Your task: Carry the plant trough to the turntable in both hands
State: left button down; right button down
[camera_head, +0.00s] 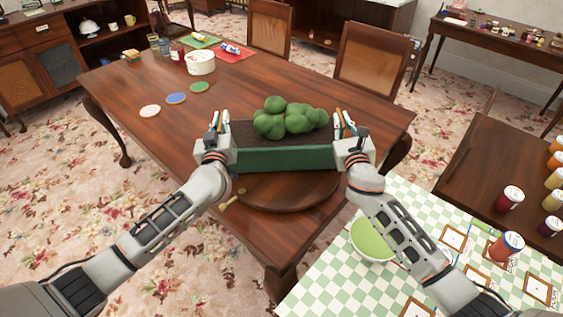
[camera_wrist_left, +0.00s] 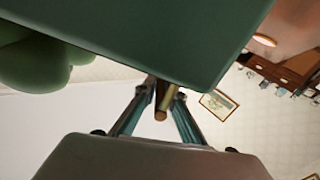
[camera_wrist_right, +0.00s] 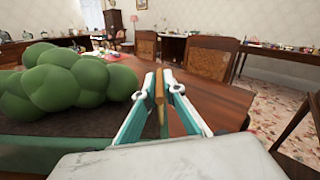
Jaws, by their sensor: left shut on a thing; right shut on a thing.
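The plant trough (camera_head: 285,159) is a long green box with dark soil and round green bushes (camera_head: 288,118). It is level between my two grippers, and its front wall overlaps the far part of the round wooden turntable (camera_head: 290,194) in the head view. I cannot tell if it touches the turntable. My left gripper (camera_head: 217,122) is shut on the trough's left end; its fingers pinch a narrow handle (camera_wrist_left: 161,112) in the left wrist view. My right gripper (camera_head: 343,124) is shut on the right end, around a similar brown handle (camera_wrist_right: 159,92).
The turntable sits on the long wooden table (camera_head: 180,115). Coasters (camera_head: 176,99), a white pot (camera_head: 200,62) and coloured mats stand at its far left. Chairs (camera_head: 372,60) line the far side. A checked cloth with a green bowl (camera_head: 372,240) lies front right.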

pick_arm(q)
jog(key=shift+f+b, duration=0.55)
jog(key=shift+b, duration=0.05)
pick_arm(e)
jog(key=shift+d+f, duration=0.1)
jog(key=shift+f, duration=0.45)
pick_arm(q)
jog(key=c, duration=2.3)
grip_release()
jog(key=shift+a+f, duration=0.1)
jog(key=shift+f, duration=0.15)
pick_arm(e)
jog(key=c, duration=2.3)
grip_release()
jog(key=shift+f, duration=0.25)
pick_arm(q)
jog(key=shift+o, duration=0.8)
jog(key=shift+s+r, duration=0.1)
jog(key=shift+r, duration=0.05)
pick_arm(e)
jog(key=shift+o, duration=0.8)
jog(key=shift+s+r, duration=0.1)
jog(key=shift+r, duration=0.05)
pick_arm(q)
jog(key=s+d, duration=0.1)
jog(key=s, duration=1.1)
pick_arm(e)
jog(key=s, duration=1.2)
jog(key=shift+d, duration=0.4)
